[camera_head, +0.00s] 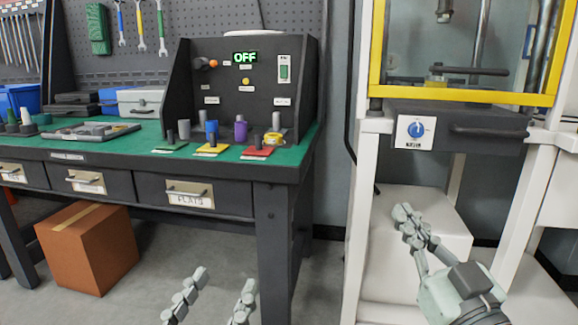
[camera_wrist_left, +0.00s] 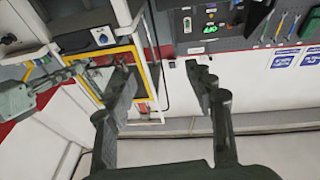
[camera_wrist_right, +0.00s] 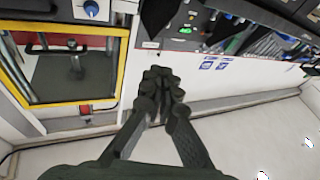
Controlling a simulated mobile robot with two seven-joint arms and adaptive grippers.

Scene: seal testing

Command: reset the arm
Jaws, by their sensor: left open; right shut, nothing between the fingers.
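My left gripper (camera_head: 213,298) shows at the bottom middle of the head view, its two fingers apart over the floor in front of the workbench. It is open and empty, and the left wrist view also shows its spread fingers (camera_wrist_left: 168,95). My right gripper (camera_head: 404,214) is at the lower right of the head view, in front of the white-framed press. Its fingers are closed together with nothing between them, as the right wrist view (camera_wrist_right: 160,80) also shows. Neither gripper touches any object.
The workbench (camera_head: 275,172) with its green top carries a black test panel (camera_head: 222,80) reading OFF and several small parts. A press with a yellow frame (camera_head: 460,94) and a dial (camera_head: 416,131) stands at the right. A cardboard box (camera_head: 88,250) sits under the bench.

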